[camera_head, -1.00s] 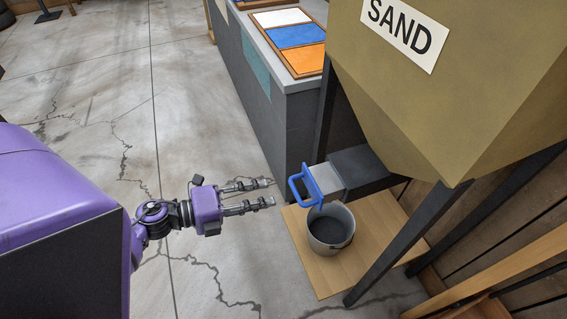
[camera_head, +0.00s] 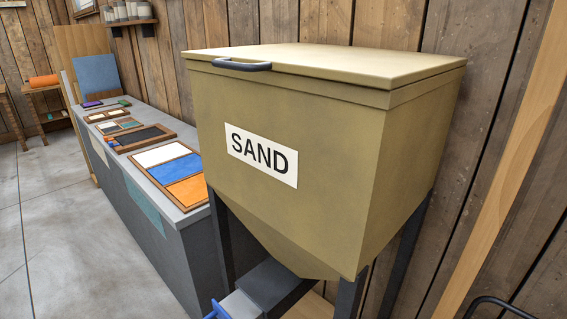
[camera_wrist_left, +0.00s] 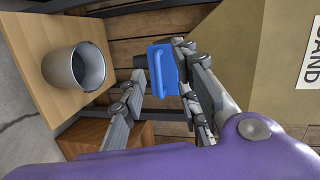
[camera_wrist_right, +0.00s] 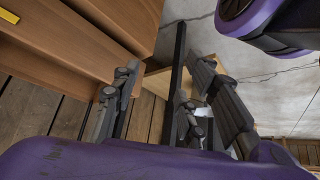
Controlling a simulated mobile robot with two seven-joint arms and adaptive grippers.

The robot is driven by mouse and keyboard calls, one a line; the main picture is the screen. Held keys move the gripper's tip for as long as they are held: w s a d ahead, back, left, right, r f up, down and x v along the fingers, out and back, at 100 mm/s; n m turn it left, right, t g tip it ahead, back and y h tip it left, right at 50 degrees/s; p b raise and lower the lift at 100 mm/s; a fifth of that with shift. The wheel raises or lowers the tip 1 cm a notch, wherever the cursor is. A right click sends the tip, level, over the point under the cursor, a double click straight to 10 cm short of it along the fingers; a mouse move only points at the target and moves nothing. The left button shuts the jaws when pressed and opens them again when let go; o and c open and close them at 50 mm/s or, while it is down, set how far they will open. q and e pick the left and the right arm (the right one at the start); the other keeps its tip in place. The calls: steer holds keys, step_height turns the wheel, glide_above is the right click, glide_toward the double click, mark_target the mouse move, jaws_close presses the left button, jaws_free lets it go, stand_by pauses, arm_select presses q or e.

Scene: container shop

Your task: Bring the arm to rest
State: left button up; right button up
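Neither gripper shows in the head view. In the left wrist view my left gripper (camera_wrist_left: 160,59) has its fingers apart with nothing between them. The blue handle (camera_wrist_left: 164,72) of the sand hopper's gate shows beyond its fingertips, seemingly apart from them. A grey bucket (camera_wrist_left: 75,68) stands on a wooden board (camera_wrist_left: 32,30) in that view. In the right wrist view my right gripper (camera_wrist_right: 164,65) is open and empty, with wooden boards beyond it.
The tan sand hopper (camera_head: 310,140) fills the middle of the head view on dark legs, against a plank wall (camera_head: 480,100). A grey counter (camera_head: 150,205) with framed colour samples stands to its left. Concrete floor (camera_head: 50,230) is clear at left.

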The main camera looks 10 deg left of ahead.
arm_select(q)
steer(key=s+f+n+g+y, duration=0.1)
steer(key=s+f+n+y, duration=0.8)
steer(key=n, duration=0.5)
steer(key=s+d+f+n+g+h, duration=0.1)
steer(key=s+d+f+n+g, duration=0.1)
steer(key=s+d+f+n, duration=0.3)
steer(key=s+d+f+g, duration=0.1)
steer(key=s+d+g, duration=0.15)
steer(key=s, duration=0.45)
steer(key=s+d+f+n+g+h, duration=0.1)
steer(key=s+d+f+n, duration=0.25)
steer(key=s, duration=0.25)
steer(key=w+r+t+p, duration=0.1)
steer(key=w+r+p, duration=0.3)
steer(key=r+p, duration=1.1)
steer(key=shift+w+d+r+p, duration=0.15)
steer(key=shift+d+r+p, duration=0.1)
steer(key=shift+r+p, duration=0.15)
arm_select(e)
steer(key=w+r+t, duration=0.1)
steer(key=w+r, duration=0.3)
steer(key=r, duration=1.1)
steer(key=shift+a, duration=0.15)
